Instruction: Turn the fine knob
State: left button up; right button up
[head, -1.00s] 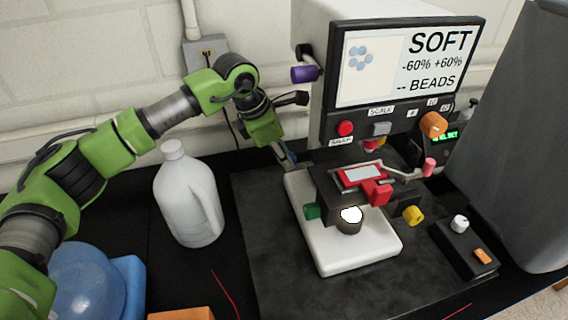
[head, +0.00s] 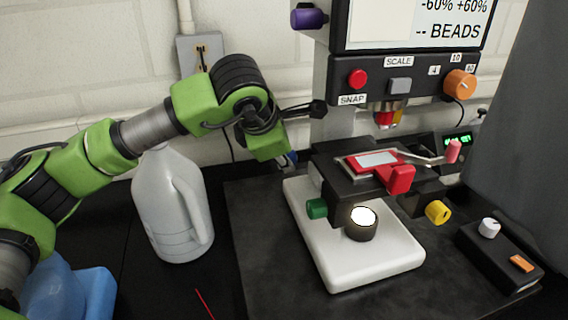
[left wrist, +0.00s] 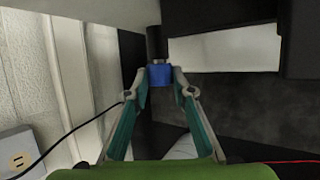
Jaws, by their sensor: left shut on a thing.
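My left gripper (left wrist: 160,83) is shut on a small blue knob (left wrist: 159,75) at the end of a dark shaft in the left wrist view. Its two fingers press on the knob from both sides. In the head view the gripper (head: 289,160) is at the left rear side of the microscope (head: 345,125), mostly behind my green wrist. Only a sliver of blue shows there. No readable label marks this knob as the fine knob. My right gripper is not in view.
A green knob (head: 317,208) and a yellow knob (head: 438,211) flank the stage, which holds a red-framed slide (head: 375,160). A white jug (head: 172,205) stands close under my left arm. A control box (head: 497,255) sits at the right.

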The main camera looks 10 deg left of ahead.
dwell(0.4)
pick_arm(q)
jog(key=o, duration=1.1)
jog(key=v, duration=1.2)
jog(key=shift+r, duration=0.1)
